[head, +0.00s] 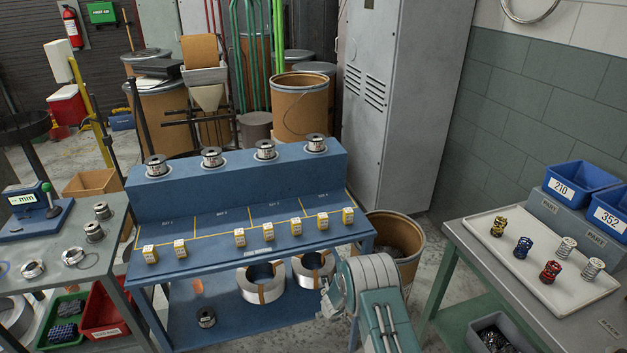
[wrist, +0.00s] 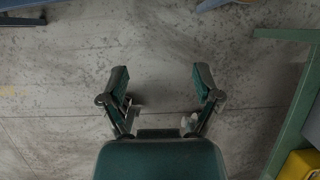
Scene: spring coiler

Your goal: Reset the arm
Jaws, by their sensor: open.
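My gripper (wrist: 160,85) is open and empty in the wrist view. Its two dark green fingers stand apart over bare grey concrete floor, with nothing between them. In the head view my grey and green arm shows at the bottom, right of centre, in front of the blue bench. A small part that may be the gripper shows by the arm's left side there, but its fingers cannot be made out.
A blue bench (head: 155,295) with spools and several small yellow-white boxes stands ahead. A green-legged table (head: 477,238) with a white tray (head: 570,299) of springs is right. A grey table (head: 117,274) is left. A brown drum (head: 411,240) stands behind my arm. Concrete floor lies between.

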